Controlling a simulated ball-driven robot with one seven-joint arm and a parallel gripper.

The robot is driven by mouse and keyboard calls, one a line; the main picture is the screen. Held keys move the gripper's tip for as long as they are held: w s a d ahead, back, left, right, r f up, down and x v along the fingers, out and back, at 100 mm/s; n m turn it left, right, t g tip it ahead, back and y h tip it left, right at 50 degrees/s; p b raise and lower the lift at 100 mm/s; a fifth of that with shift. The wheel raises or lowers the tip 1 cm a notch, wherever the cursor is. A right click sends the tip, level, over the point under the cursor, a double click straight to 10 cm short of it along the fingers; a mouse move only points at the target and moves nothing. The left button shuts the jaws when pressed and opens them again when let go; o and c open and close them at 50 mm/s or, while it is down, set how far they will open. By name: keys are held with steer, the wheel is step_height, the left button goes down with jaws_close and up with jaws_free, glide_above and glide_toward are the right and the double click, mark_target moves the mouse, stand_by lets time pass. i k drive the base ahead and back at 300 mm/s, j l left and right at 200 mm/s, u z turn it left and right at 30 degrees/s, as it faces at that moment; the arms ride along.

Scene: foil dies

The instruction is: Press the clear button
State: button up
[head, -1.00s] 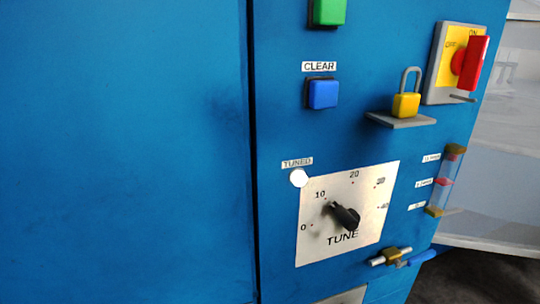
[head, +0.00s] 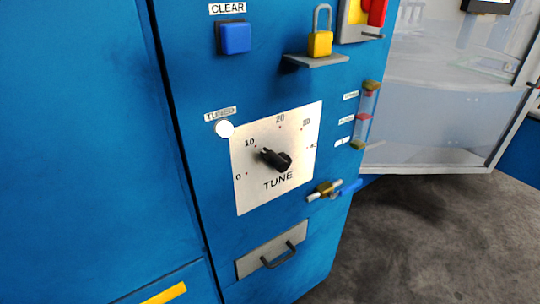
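The clear button is a square blue button (head: 236,39) in a dark frame on the blue cabinet front, in the upper middle of the head view. A white label reading CLEAR (head: 227,8) sits just above it. The button stands out from the panel, and nothing covers it. My gripper is not in view.
Below are the white TUNED lamp (head: 224,129), the TUNE dial (head: 275,159) and a drawer handle (head: 279,256). A yellow padlock (head: 320,43) stands on a small shelf right of the button, near a red switch (head: 371,12). Grey floor (head: 430,230) is free at right.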

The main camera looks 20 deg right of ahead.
mark_target(235, 37)
steer(key=i+l+u, duration=0.25)
steer(key=l, duration=0.15)
steer(key=i+l+u, duration=0.1)
steer(key=l+u, duration=0.2)
steer(key=i+l+u, duration=0.25)
steer(key=l, duration=0.25)
steer(key=l+u, duration=0.3)
steer(key=l, duration=0.15)
